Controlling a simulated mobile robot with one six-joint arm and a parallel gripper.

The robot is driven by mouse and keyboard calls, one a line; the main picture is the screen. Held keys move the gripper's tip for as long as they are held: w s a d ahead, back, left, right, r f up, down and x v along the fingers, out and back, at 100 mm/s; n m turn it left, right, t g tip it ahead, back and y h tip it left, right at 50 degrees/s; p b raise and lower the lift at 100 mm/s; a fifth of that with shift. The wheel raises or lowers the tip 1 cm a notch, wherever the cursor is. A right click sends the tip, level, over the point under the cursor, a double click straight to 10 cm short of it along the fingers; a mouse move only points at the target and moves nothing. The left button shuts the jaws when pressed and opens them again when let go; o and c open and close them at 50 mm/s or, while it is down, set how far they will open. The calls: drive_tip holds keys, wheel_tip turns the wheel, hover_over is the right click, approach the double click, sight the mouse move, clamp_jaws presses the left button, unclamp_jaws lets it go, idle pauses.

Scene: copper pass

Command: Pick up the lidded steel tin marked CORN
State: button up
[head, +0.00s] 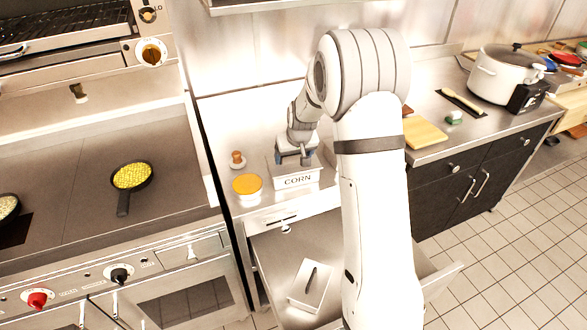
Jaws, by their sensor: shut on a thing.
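The lidded steel tin marked CORN (298,181) is on the steel counter to the right of the stove, its label facing me. My gripper (296,160) is above the tin and shut on it at the top, probably at the lid's handle. The gripper hides that grasped part. I cannot tell whether the tin rests on the counter or is slightly lifted.
An orange-topped round container (247,185) and a small brown knobbed object (237,160) stand just left of the tin. An open drawer (272,253) below holds a white box (310,285). A pan of corn (132,177) sits on the stove. A white pot (502,75) stands at right.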

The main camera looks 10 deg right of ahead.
drive_tip(key=shift+r, duration=0.1)
drive_tip(key=c, duration=0.8)
